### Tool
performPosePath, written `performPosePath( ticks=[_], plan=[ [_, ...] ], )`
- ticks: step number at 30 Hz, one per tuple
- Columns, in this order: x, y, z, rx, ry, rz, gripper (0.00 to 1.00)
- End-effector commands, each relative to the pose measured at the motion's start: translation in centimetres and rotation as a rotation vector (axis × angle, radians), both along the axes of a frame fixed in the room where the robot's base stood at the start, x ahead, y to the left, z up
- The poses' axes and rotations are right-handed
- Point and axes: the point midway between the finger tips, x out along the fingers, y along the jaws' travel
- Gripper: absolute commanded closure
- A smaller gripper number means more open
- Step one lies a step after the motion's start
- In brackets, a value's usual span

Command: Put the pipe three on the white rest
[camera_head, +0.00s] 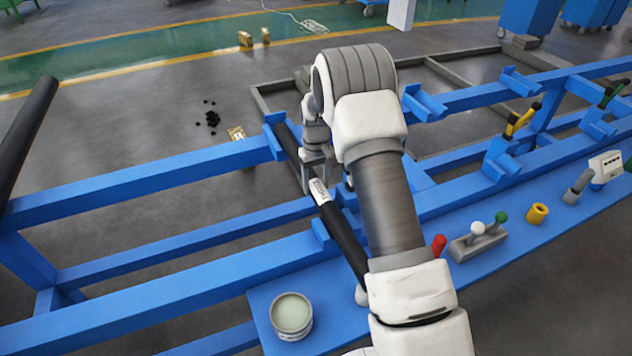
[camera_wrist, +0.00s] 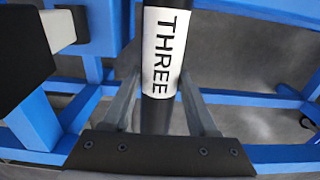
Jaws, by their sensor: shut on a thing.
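Pipe three (camera_head: 343,233) is a long black pipe with a white label reading THREE (camera_wrist: 165,50). It slants across the blue rack, its far end near a blue bracket (camera_head: 273,142); I cannot tell whether it touches the brackets. My gripper (camera_head: 326,172) is shut on the pipe just beyond the label in the head view. In the wrist view its two fingers (camera_wrist: 160,98) stand on either side of the pipe. My arm hides part of the rack and the pipe's near side. A white block (camera_head: 401,13) shows at the top edge; I cannot tell whether it is the white rest.
The blue rack's rails (camera_head: 150,183) span the view. A blue shelf (camera_head: 345,325) in front holds an open can (camera_head: 291,315), a lever box (camera_head: 477,243) and a yellow ring (camera_head: 537,213). Another dark pipe (camera_head: 25,135) stands at far left. Small black pieces (camera_head: 212,118) lie on the floor.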

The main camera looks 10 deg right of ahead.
Motion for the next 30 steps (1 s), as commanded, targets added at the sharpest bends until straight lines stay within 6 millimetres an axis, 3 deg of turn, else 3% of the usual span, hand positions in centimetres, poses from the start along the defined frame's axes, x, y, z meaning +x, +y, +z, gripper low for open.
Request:
performPosePath(
  ticks=[2, 3, 7, 19, 30],
  plan=[
    [0.2, 0.0, 0.0, 0.0, -0.005, 0.0, 1.0],
    [0.0, 0.0, -0.2, 0.0, 0.0, 0.0, 0.36],
    [0.0, 0.0, -0.2, 0.0, 0.0, 0.0, 0.13],
    [0.0, 0.0, 0.6, 0.0, -0.002, 0.0, 0.11],
    [0.1, 0.0, 8.1, 0.0, -0.004, 0.001, 0.11]
  ],
)
